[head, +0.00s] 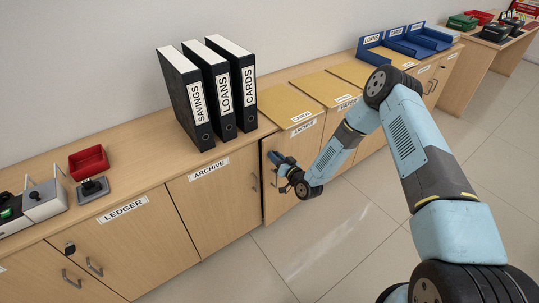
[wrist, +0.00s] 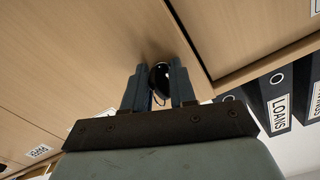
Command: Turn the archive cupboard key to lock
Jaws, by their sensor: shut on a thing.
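My gripper (head: 279,160) is at the upper left corner of a wooden cupboard door (head: 285,202) below an ARCHIVE label (head: 303,128). In the wrist view my gripper (wrist: 159,68) is shut on a rounded black key head (wrist: 160,80), which sits between its two fingers, close to the wood. The key's shaft and the lock are hidden, and I cannot tell the key's angle. In the head view the gripper covers the key. A second ARCHIVE label (head: 209,169) is above the door to the left (head: 215,208).
Black binders (head: 220,90) stand on the counter just above and left of my gripper. A LEDGER cupboard (head: 115,250) with a dark lock fitting (head: 70,248) is at the left. A blue tray (head: 385,52) is farther along the counter. The tiled floor (head: 320,260) in front is clear.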

